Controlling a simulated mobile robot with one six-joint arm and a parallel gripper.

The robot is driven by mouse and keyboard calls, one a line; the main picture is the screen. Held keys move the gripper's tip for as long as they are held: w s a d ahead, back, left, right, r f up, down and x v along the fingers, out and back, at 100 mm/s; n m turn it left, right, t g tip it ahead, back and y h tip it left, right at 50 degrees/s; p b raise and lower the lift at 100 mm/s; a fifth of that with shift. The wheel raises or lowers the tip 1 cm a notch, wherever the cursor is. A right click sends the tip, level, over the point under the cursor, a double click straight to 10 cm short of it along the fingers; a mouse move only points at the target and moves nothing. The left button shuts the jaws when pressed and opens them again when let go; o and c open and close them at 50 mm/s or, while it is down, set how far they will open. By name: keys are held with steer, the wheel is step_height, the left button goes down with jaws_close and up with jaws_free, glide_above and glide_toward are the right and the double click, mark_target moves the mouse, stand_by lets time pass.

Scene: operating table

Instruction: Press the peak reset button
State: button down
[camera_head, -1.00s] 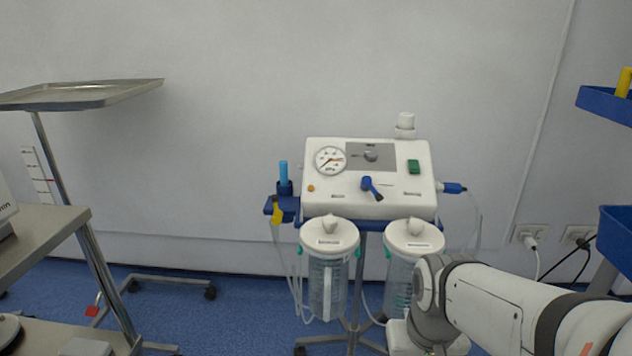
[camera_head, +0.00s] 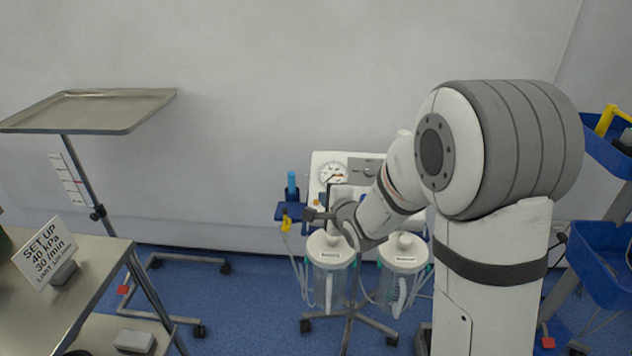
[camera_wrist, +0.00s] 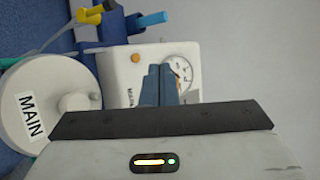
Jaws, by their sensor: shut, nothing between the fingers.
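The white suction unit (camera_head: 318,160) stands on a wheeled stand by the wall, its right part hidden behind my arm. In the wrist view its panel (camera_wrist: 120,83) shows a small round orange button (camera_wrist: 135,57) beside the pressure gauge (camera_wrist: 183,68); I cannot read a label for the button. My gripper (camera_wrist: 162,70) is shut and empty, its fingers pointing toward the panel and covering part of the gauge. The button is to the left of the fingertips in that view, apart from them. In the head view my gripper (camera_head: 311,214) is at the unit's lower left.
Two lidded jars hang under the unit, the left jar (camera_head: 330,250) and the right jar (camera_head: 403,252). A blue holder (camera_head: 290,212) is at the unit's left side. A steel tray stand (camera_head: 90,110) and a table with a card (camera_head: 45,250) are left. Blue bins (camera_head: 605,250) are right.

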mark_target(316, 202)
steer(key=shift+w+a+r+m+t+y, duration=0.2)
steer(key=shift+a+r+m+y, duration=0.1)
steer(key=shift+a+r, duration=0.2)
steer(key=shift+w+a+r+m+t+y, duration=0.15)
steer(key=shift+a+r+m+y, duration=0.2)
steer(key=shift+a, duration=0.25)
steer(key=shift+w+d+f+b, duration=0.1)
steer(key=shift+w+f+b, duration=0.65)
steer(key=shift+f, duration=0.45)
steer(key=shift+w+f+b, duration=0.6)
steer(key=shift+w+f, duration=0.4)
steer(key=shift+f, duration=0.2)
steer(key=shift+w+d+f+b, duration=0.1)
steer(key=shift+w+f+b, duration=0.65)
steer(key=shift+f, duration=0.45)
steer(key=shift+w, duration=0.1)
steer(key=shift+w+f, duration=0.2)
steer(key=shift+f, duration=0.1)
